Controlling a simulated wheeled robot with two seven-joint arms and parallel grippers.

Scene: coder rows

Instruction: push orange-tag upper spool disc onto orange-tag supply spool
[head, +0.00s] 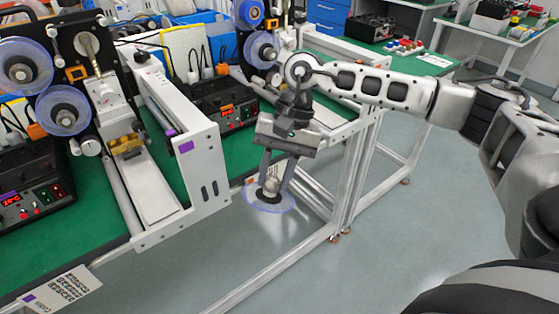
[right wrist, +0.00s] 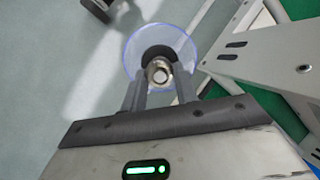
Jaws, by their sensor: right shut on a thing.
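My right gripper (head: 272,184) is shut on a clear, blue-rimmed spool disc (head: 270,197) with a dark hub and a metal knob. The disc hangs roughly flat over the floor, just off the green bench's edge. In the right wrist view the fingers (right wrist: 160,88) grip the knob at the centre of the disc (right wrist: 135,52). No orange tag shows on the held disc. An orange tag (head: 76,73) sits below a bare pale spindle (head: 87,44) on the left machine; I cannot tell for sure which part is the supply spool. My left gripper is not in view.
The left machine carries clear discs (head: 25,65) and (head: 63,110). A second machine behind has similar discs (head: 262,50) and another orange tag (head: 271,22). A white frame plate (head: 200,165) projects left of the held disc. Open floor (head: 400,240) lies to the right.

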